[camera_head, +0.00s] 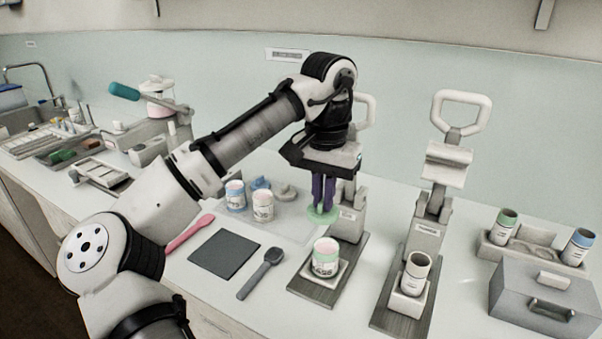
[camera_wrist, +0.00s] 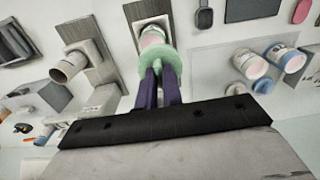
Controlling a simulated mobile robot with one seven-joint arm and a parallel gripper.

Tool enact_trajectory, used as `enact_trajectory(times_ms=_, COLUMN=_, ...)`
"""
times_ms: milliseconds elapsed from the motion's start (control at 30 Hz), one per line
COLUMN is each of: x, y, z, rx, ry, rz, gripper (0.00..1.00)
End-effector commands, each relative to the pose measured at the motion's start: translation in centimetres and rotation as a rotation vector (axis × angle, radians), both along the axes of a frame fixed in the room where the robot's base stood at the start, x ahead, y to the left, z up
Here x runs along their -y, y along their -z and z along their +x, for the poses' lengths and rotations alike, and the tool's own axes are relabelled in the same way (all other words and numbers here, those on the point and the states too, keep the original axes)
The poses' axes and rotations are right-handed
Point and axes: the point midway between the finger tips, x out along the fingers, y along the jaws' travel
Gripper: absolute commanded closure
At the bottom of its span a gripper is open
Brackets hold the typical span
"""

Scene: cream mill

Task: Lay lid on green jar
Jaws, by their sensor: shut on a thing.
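A light green lid (camera_head: 322,215) is held in my gripper (camera_head: 323,199), whose purple fingers are shut on its top and point down. The green jar (camera_head: 326,258), white with a green rim and pinkish contents, stands open and upright on a white pad of a dark-based press stand. In the head view the lid is above and behind the jar, apart from it. In the wrist view the lid (camera_wrist: 158,60) at my fingertips (camera_wrist: 160,76) covers part of the jar (camera_wrist: 151,38).
A translucent tray (camera_head: 290,226) holds a blue-rimmed jar (camera_head: 235,197), a pale jar (camera_head: 263,207) and other lids. A second press stand (camera_head: 430,235) bears a cup (camera_head: 415,272). A grey box (camera_head: 541,298) and a jar rack (camera_head: 490,252) stand right. A dark mat (camera_head: 224,254) and spoon (camera_head: 258,276) lie left.

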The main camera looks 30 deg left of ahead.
Motion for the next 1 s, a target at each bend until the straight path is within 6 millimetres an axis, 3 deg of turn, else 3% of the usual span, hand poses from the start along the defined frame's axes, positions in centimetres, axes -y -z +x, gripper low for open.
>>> enact_trajectory(times_ms=200, x=1.4, y=0.8, z=-0.6, rx=0.003, ry=0.029, rz=0.000, gripper=1.00)
enact_trajectory(times_ms=800, x=1.4, y=5.2, z=-0.6, rx=0.003, ry=0.027, rz=0.001, gripper=1.00)
enact_trajectory(times_ms=1000, x=1.4, y=5.6, z=-0.6, rx=0.004, ry=0.027, rz=0.000, gripper=1.00)
